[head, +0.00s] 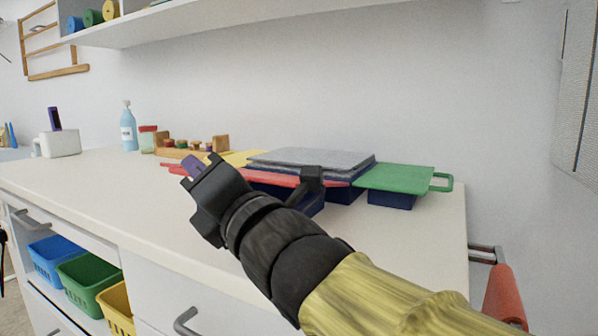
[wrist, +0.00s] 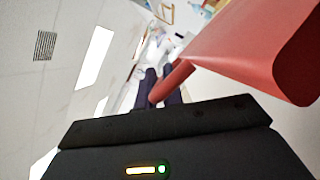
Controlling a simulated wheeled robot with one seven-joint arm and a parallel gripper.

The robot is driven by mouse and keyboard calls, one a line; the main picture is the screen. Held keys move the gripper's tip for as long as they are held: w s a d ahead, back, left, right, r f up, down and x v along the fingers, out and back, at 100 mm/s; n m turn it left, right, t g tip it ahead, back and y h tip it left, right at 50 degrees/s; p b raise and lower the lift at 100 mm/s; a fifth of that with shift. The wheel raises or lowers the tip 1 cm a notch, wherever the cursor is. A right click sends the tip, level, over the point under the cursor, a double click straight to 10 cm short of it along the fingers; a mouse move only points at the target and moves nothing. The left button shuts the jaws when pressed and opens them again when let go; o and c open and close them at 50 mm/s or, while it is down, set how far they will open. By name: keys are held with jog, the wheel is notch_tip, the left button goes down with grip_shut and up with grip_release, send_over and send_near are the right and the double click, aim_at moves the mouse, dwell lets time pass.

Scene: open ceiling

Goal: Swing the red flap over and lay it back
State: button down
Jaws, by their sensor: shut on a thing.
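The red flap (head: 272,179) shows behind my gripper in the head view, roughly level and reaching out left of the dark blue box (head: 345,195). My gripper (head: 193,165) hides much of it. In the wrist view the red flap (wrist: 245,50) fills the upper right, and its red handle bar (wrist: 170,82) sits between the dark fingers of my gripper (wrist: 162,88). The gripper is shut on that handle. A grey flap (head: 315,158) lies on top of the box. A green flap (head: 395,178) with a handle sticks out right, and a yellow flap (head: 240,158) lies behind.
The box stands on a white counter (head: 105,185) against a wall, under a shelf (head: 200,18). A blue bottle (head: 128,130), a wooden rack (head: 190,148) and a white mug (head: 60,144) stand at left. The counter's front left is clear.

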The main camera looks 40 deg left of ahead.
jog(key=c, duration=1.8)
grip_release()
